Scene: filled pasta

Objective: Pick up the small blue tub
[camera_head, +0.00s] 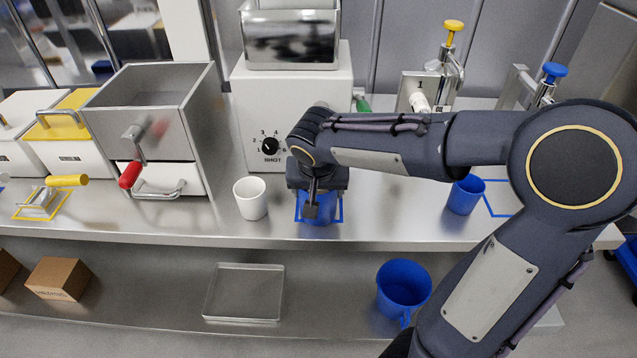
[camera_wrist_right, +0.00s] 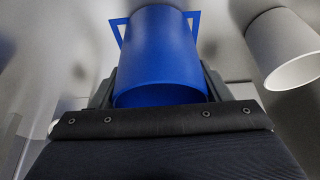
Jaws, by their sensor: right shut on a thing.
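A small blue tub (camera_head: 318,208) stands within a blue square outline on the steel counter, below the machine with the dial. It also shows in the right wrist view (camera_wrist_right: 158,55), between the fingers. My right gripper (camera_head: 319,190) is over it and shut on it; the gripper and wrist hide the tub's upper part in the head view. A second small blue tub (camera_head: 465,194) stands on the counter to the right, beside another blue outline. My left gripper is not in view.
A white cup (camera_head: 250,198) stands close to the left of the held tub. A dial machine (camera_head: 260,125) is behind. A red-handled steel hopper (camera_head: 160,110) is at left. The lower shelf holds a metal tray (camera_head: 244,318), a larger blue jug (camera_head: 404,286) and a cardboard box (camera_head: 60,278).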

